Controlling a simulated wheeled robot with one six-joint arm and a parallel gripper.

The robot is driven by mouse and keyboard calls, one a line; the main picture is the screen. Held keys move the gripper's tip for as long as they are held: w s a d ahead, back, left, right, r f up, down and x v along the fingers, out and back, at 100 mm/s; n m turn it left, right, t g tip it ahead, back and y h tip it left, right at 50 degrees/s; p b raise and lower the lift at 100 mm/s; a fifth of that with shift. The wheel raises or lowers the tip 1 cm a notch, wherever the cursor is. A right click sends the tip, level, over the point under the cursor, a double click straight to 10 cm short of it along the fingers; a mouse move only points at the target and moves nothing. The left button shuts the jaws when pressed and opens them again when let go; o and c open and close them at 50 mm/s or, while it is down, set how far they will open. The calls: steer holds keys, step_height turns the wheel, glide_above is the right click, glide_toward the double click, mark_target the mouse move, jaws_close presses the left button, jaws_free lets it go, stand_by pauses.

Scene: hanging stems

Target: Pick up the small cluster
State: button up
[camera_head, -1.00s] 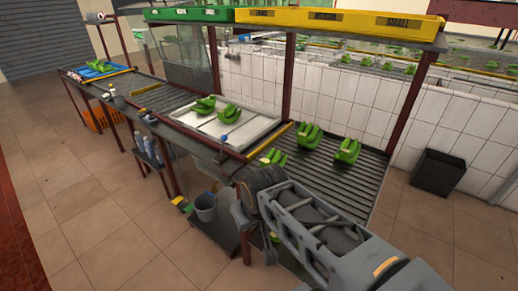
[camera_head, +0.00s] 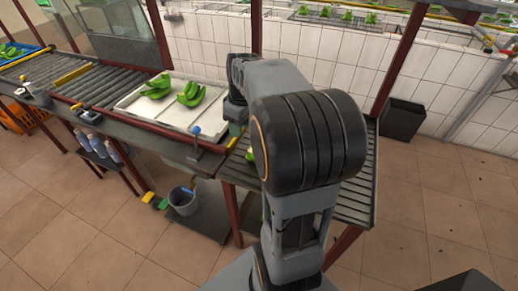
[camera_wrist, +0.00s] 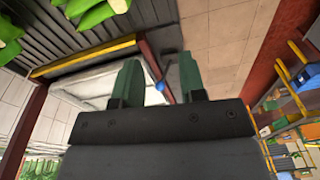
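Two green banana clusters, a left one (camera_head: 158,86) and a right one (camera_head: 190,93), lie on the white tray (camera_head: 152,117). Another cluster (camera_head: 250,156) is mostly hidden behind my arm on the right roller conveyor. In the wrist view, clusters (camera_wrist: 92,14) show at the upper left on the rollers, cut by the frame edge. I cannot tell for sure which is the small cluster. My gripper (camera_wrist: 160,82) has its two green fingers apart with nothing between them. The clusters are off to its left, not touching it.
The right roller conveyor (camera_head: 356,198) is partly behind my arm. A yellow bar (camera_wrist: 85,56) and dark red post (camera_wrist: 22,128) edge it in the wrist view. A grey bucket (camera_head: 184,201) stands below the tray. A black bin (camera_head: 402,119) stands by the wall.

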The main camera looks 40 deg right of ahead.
steer(key=w+d+f+n+y, duration=0.1)
steer(key=w+d+f+n, duration=0.15)
steer(key=d, duration=0.65)
steer(key=shift+m+g, duration=0.25)
steer(key=shift+g, duration=0.25)
steer(key=f, duration=0.4)
steer(key=s+a+f, duration=0.1)
steer(key=f, duration=0.2)
steer(key=shift+a+p, duration=0.1)
steer(key=shift+p, duration=0.2)
steer(key=shift+a+f+p, duration=0.2)
steer(key=shift+f+p, duration=0.05)
steer(key=shift+f, duration=0.8)
steer(key=shift+a+f+p, duration=0.2)
steer(key=shift+a+f, duration=0.05)
steer(key=shift+f, duration=0.8)
steer(key=shift+a+f+p, duration=0.2)
steer(key=shift+f+p, duration=0.05)
steer(key=shift+f, duration=0.8)
steer(key=shift+c, duration=0.2)
jaws_close()
steer(key=shift+r, duration=0.1)
